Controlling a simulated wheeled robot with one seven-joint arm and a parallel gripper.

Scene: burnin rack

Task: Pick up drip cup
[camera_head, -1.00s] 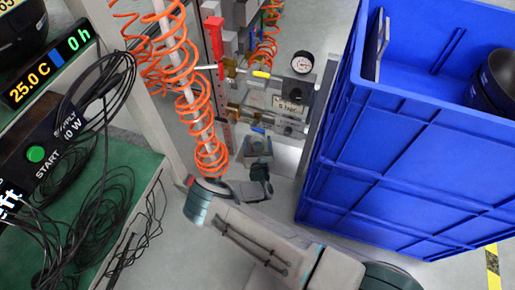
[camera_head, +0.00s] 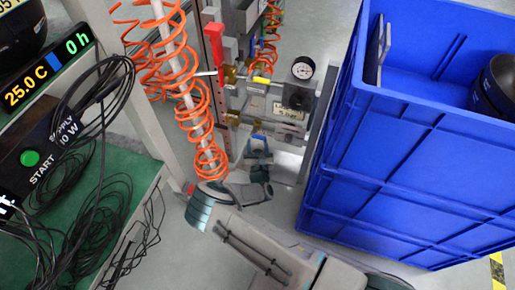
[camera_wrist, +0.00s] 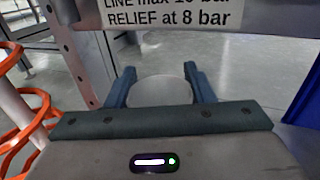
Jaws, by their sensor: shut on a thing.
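The drip cup (camera_wrist: 160,91) shows in the wrist view as a pale grey round shape between the two blue-grey fingers. My gripper (camera_wrist: 161,88) is shut on it, with one finger on each side. The cup's lower part and what lies under it are hidden. In the head view my gripper (camera_head: 257,148) is low under the valve panel, beyond my wrist. The cup cannot be made out clearly there.
A panel with valves, a pressure gauge (camera_head: 303,69) and a label plate (camera_wrist: 172,14) is just above my gripper. Orange coiled hoses (camera_head: 207,160) hang to the left. A tall blue crate (camera_head: 400,170) stands close on the right. A green bench with cables (camera_head: 75,225) is at left.

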